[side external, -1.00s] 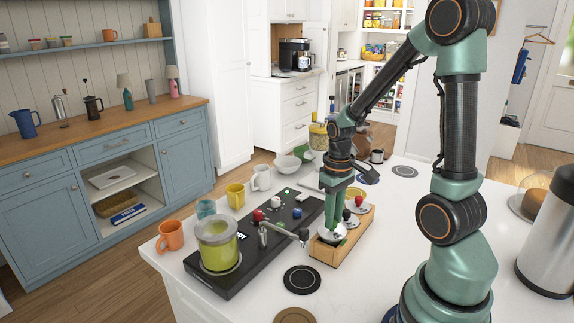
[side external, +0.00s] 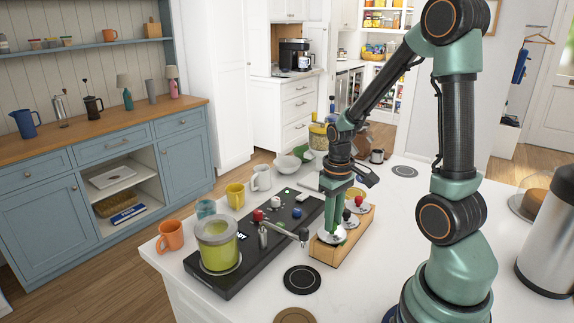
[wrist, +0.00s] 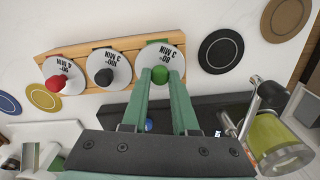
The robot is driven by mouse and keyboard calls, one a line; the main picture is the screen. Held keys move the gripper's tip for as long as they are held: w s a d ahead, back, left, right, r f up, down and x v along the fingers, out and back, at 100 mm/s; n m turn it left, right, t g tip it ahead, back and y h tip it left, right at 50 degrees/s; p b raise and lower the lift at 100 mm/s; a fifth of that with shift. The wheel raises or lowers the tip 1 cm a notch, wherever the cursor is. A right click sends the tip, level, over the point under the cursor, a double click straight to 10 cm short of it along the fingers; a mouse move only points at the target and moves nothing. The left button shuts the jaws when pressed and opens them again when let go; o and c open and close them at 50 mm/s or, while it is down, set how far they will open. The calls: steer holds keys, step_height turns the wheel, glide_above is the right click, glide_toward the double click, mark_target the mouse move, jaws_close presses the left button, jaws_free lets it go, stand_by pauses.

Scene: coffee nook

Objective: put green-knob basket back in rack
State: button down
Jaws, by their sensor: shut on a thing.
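The green-knob basket, a white disc-shaped lid with a green knob (wrist: 159,76), sits at the right end of the wooden rack (wrist: 95,52) in the wrist view, beside the black-knob and red-knob ones. My gripper (wrist: 158,80) is shut on the green knob, its fingers on either side of it. In the side view my gripper (side external: 335,224) points down over the near end of the rack (side external: 357,245), with the white lid (side external: 332,237) just under it. The basket body below the lid is hidden; I cannot tell whether it is fully seated.
A black brewing station (side external: 262,247) with a green-filled glass vessel (side external: 218,247) stands left of the rack, its arm reaching towards the rack. A black coaster (side external: 302,280) lies in front. Several mugs and bowls stand behind the station.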

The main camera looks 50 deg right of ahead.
steer(key=shift+f, duration=0.55)
stand_by(0.4)
steer(key=c, duration=0.6)
jaws_free()
steer(key=shift+r, duration=0.1)
step_height(320, 180, up, 12)
steer(key=a+r+n+t, duration=0.1)
steer(key=a+r+t, duration=0.1)
steer(key=a, duration=0.5)
steer(key=w+a+r+n+t, duration=0.1)
steer(key=a+r+t, duration=0.2)
steer(key=a, duration=0.4)
steer(key=shift+r+t, duration=0.25)
steer(key=shift+t, duration=0.05)
